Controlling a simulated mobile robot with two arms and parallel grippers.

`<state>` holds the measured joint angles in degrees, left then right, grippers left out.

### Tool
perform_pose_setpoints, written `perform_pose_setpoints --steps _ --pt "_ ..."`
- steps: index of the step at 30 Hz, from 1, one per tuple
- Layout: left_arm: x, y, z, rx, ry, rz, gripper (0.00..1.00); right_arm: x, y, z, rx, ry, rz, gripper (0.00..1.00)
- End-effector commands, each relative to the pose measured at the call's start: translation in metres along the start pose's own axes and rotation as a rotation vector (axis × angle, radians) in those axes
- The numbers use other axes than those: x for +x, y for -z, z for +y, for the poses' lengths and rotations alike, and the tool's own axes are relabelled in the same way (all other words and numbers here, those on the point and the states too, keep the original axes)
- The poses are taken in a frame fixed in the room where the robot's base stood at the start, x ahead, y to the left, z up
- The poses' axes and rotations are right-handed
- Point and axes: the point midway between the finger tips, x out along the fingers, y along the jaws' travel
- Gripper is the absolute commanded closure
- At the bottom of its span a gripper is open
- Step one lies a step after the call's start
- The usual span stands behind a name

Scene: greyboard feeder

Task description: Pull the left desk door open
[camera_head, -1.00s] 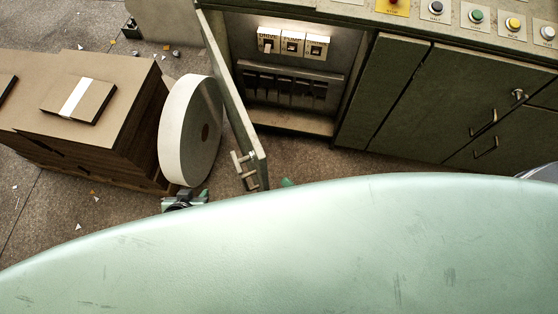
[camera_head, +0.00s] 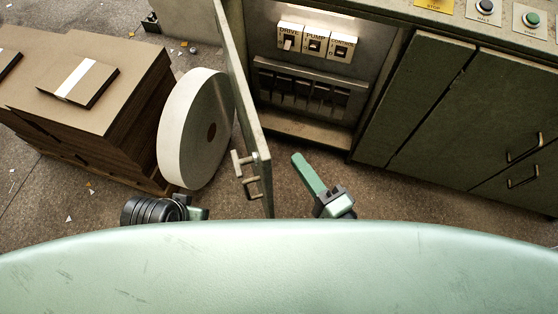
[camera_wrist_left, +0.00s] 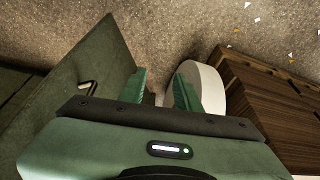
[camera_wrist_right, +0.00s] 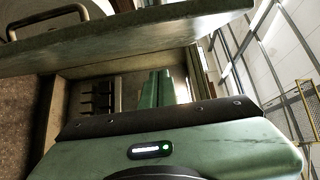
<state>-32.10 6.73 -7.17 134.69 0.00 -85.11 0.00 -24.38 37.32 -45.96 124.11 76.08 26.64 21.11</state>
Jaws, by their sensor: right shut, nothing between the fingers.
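The left desk door (camera_head: 254,135) stands open, its panel jutting out from the desk and seen nearly edge-on. Its bar handle (camera_head: 243,172) is on the panel's left face. My right gripper (camera_head: 301,164) is shut and empty, on the right, inner side of the door, in front of the open compartment (camera_head: 305,75). The right wrist view shows its fingers together (camera_wrist_right: 157,86) below the door panel (camera_wrist_right: 120,42). My left gripper (camera_wrist_left: 160,92) is open and empty, on the handle side; the left wrist view shows the door to its left. In the head view my body hides part of it.
A large white roll (camera_head: 180,130) stands left of the door, close to my left gripper. A stack of brown board (camera_head: 100,105) is further left. The desk's other doors (camera_head: 470,115) are shut at right. Inside the compartment are labelled switches (camera_head: 316,46). Small scraps litter the floor.

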Motion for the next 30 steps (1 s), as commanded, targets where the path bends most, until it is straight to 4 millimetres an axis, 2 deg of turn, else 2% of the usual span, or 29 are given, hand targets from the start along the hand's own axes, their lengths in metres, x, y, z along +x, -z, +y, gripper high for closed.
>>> perform_pose_setpoints --steps 1,3,6,12,29,30 --pt "0.005 -0.001 0.000 0.000 -0.001 -0.006 0.67 0.012 0.001 -0.003 0.001 0.005 0.004 1.00" --pt "0.011 -0.001 0.001 0.001 -0.001 -0.008 0.67 0.023 -0.002 -0.002 0.003 0.003 0.001 1.00" --pt "0.011 -0.001 0.001 0.001 -0.001 -0.006 0.67 0.024 -0.020 0.000 0.005 0.000 0.000 1.00" --pt "0.010 -0.001 0.001 0.000 -0.001 -0.004 0.67 0.028 -0.036 0.001 0.000 -0.001 0.000 1.00" --pt "0.008 0.002 0.001 -0.002 -0.003 0.002 0.67 0.027 -0.039 0.000 0.002 -0.002 0.020 1.00" --pt "0.015 -0.001 0.001 0.000 -0.003 -0.007 0.67 0.027 -0.040 -0.001 0.002 -0.002 0.030 1.00"
